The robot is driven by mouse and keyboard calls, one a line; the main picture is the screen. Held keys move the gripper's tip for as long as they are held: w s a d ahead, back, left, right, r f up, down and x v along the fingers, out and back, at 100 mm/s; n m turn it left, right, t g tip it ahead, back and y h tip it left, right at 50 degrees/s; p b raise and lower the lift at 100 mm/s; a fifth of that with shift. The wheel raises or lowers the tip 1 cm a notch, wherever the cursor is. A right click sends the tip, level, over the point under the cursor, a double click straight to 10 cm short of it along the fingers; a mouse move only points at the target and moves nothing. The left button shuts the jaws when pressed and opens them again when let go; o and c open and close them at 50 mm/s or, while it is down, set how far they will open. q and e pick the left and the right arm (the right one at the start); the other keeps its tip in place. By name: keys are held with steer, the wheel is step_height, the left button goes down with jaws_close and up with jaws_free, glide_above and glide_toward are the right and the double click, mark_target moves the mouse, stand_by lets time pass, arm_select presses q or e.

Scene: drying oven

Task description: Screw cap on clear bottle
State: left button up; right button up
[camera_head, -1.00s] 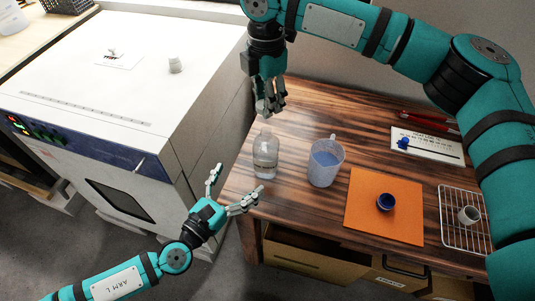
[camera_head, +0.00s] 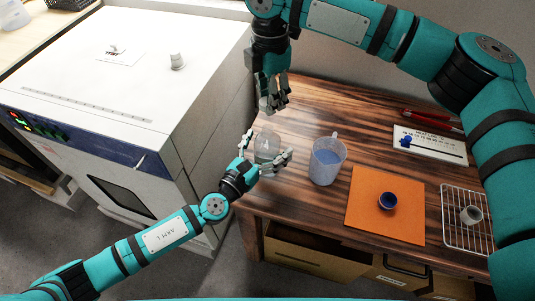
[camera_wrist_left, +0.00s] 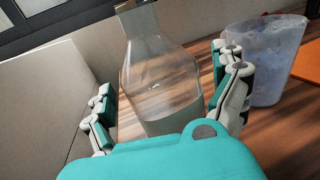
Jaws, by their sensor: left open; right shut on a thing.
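The clear bottle (camera_head: 267,143) stands upright near the left edge of the wooden table, with clear liquid in its lower part. In the left wrist view the bottle (camera_wrist_left: 160,75) fills the middle. My left gripper (camera_head: 267,152) is open, with one finger on each side of the bottle; contact is not clear. In the left wrist view its fingers (camera_wrist_left: 170,98) show on both sides. My right gripper (camera_head: 270,102) is above the bottle, shut on a small pale thing that looks like the cap (camera_head: 264,104), mostly hidden by the fingers.
An orange mat (camera_head: 364,215) holds a blue cap-like piece (camera_head: 388,201). The white oven (camera_head: 110,100) is at left.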

mark_target(269, 128)
arm_select(q)
steer(key=c, duration=1.8)
steer(key=shift+c, duration=0.2)
arm_select(e)
step_height(269, 128, down, 5)
steer(key=shift+f, duration=0.1)
steer(key=shift+s+f, duration=0.15)
steer(key=shift+f, duration=0.65)
steer(key=shift+f, duration=0.5)
